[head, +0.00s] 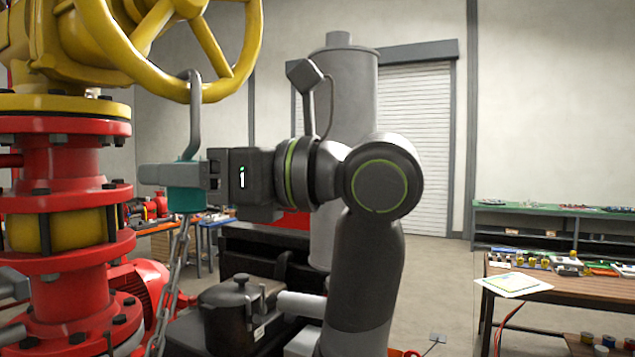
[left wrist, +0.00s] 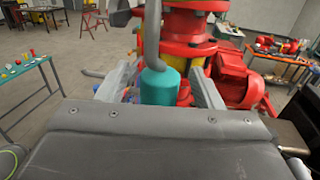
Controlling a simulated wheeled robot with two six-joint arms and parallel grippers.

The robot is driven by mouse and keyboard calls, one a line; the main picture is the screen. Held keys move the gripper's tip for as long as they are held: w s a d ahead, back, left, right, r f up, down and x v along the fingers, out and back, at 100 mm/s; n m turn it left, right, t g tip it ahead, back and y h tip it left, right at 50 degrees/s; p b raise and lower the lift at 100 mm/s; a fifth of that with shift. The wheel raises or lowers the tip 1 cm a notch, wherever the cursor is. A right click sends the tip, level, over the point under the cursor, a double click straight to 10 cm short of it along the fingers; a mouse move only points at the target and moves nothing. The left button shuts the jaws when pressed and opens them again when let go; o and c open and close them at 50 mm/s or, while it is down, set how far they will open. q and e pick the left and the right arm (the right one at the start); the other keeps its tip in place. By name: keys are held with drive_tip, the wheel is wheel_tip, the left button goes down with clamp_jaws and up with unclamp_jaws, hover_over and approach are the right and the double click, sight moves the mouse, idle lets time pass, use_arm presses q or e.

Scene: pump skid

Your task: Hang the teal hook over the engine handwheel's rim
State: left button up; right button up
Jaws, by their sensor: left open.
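The yellow handwheel (head: 152,80) is at the upper left of the head view, its top cut off. The teal hook's body (head: 186,201) is below its rim, with a grey shank (head: 194,125) rising from it. The shank's bent top overlaps the lower rim and appears to go over it; contact is hard to tell. A chain (head: 170,290) hangs below the body. My left gripper (head: 150,175) is open around the teal body. In the left wrist view the teal body (left wrist: 160,87) stands between the two spread fingers, with gaps beside it. The hook's top is out of that view.
Red flanged piping (head: 65,230) stands just left of the hook, close to my fingertips. A dark pot-like container (head: 235,310) is below my arm. A wooden workbench (head: 560,293) with small parts is at the right. The floor in front of the roller door (head: 415,150) looks clear.

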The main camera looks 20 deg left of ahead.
use_arm(q)
drive_tip(key=w+d+b, duration=0.2)
drive_tip(key=d+b, duration=0.2)
drive_tip(key=d, duration=1.1)
drive_tip(key=shift+d, duration=0.25)
